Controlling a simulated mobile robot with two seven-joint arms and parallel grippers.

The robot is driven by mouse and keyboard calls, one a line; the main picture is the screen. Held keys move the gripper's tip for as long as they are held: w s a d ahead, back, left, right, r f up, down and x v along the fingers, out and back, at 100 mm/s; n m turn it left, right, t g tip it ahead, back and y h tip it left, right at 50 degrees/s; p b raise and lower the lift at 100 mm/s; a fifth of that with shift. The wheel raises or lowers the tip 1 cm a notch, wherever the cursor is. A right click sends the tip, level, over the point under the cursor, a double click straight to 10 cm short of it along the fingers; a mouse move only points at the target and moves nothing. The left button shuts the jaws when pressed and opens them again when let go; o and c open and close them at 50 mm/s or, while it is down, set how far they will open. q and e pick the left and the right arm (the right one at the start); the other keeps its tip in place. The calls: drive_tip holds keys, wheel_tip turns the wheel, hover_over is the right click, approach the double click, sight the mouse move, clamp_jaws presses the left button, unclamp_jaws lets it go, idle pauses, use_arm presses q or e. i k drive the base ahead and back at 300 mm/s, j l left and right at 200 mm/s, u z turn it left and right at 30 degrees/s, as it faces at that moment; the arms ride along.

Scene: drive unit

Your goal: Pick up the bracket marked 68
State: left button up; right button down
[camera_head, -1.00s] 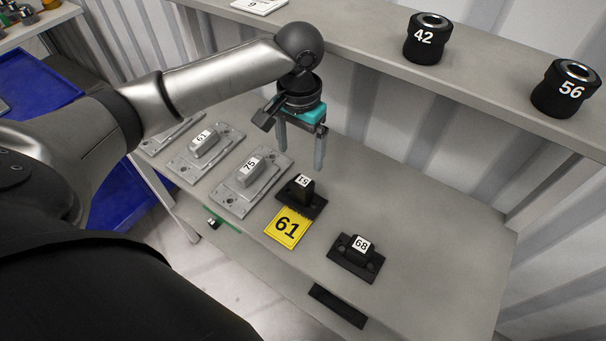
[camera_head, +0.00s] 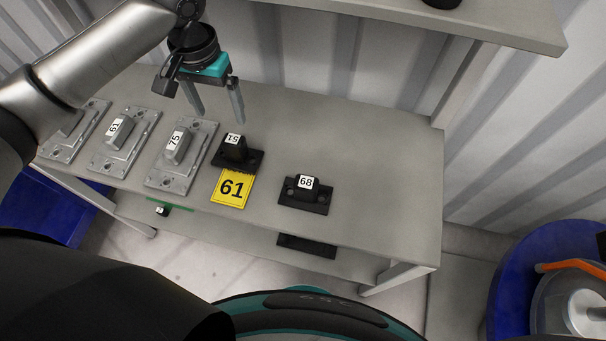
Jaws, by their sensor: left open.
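The black bracket marked 68 (camera_head: 306,196) lies on the grey workbench (camera_head: 375,160) near its front edge, right of the yellow card. Its white label faces up. My left gripper (camera_head: 220,118) is open and empty above the back of the bench, up and to the left of the bracket marked 68. Its two fingers point down, apart from the bracket. A similar black bracket marked 51 (camera_head: 237,154) stands just in front of and below the left gripper. My right gripper does not show.
Grey plates marked 75 (camera_head: 180,157) and 61 (camera_head: 122,143) lie left. A shelf (camera_head: 480,18) runs above the bench. A blue bin (camera_head: 520,260) stands right. The bench's right part is clear.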

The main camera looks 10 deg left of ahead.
sight(308, 191)
drive_tip(key=k+j+z, duration=0.15)
drive_tip(key=z, duration=0.2)
drive_tip(key=k+j+z, duration=0.15)
drive_tip(key=z, duration=0.2)
